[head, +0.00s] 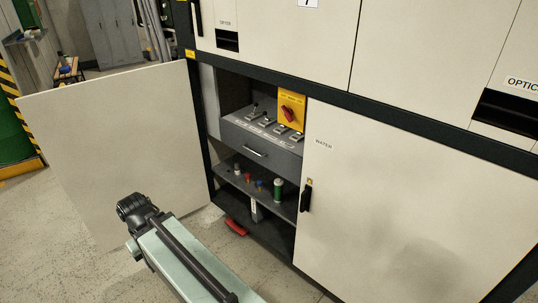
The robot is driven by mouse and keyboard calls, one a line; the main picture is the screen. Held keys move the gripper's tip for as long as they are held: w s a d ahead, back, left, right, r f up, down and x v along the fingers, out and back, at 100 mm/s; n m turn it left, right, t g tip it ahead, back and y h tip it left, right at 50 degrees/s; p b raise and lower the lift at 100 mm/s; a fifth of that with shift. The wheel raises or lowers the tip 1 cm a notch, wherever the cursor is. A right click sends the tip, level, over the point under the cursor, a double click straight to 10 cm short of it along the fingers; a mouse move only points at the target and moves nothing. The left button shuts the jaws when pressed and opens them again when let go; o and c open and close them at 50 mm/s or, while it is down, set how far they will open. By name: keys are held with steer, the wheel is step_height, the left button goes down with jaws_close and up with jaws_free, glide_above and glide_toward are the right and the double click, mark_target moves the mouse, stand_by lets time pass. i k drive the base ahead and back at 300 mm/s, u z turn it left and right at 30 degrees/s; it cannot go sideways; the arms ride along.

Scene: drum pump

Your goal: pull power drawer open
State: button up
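The power drawer (285,159) is a dark grey drawer in the open cabinet bay, below a panel of several switches. It has a light bar handle (255,152) on its front. The drawer front looks about flush with the bay, so it appears shut. My arm, pale green with a dark joint, reaches up from the bottom edge in front of the open cabinet door. No gripper fingers can be made out, and nothing of mine touches the handle.
The open cabinet door (120,150) swings out on the left. Above the drawer is a yellow plate with a red rotary switch (290,114). Small items and a green canister (278,189) stand on the shelf below. A shut WATER door (400,210) is right. A red object (236,227) lies low in front.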

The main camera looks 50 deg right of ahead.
mark_target(277, 149)
steer(key=u, duration=0.15)
steer(key=i, duration=0.95)
steer(key=z, duration=0.1)
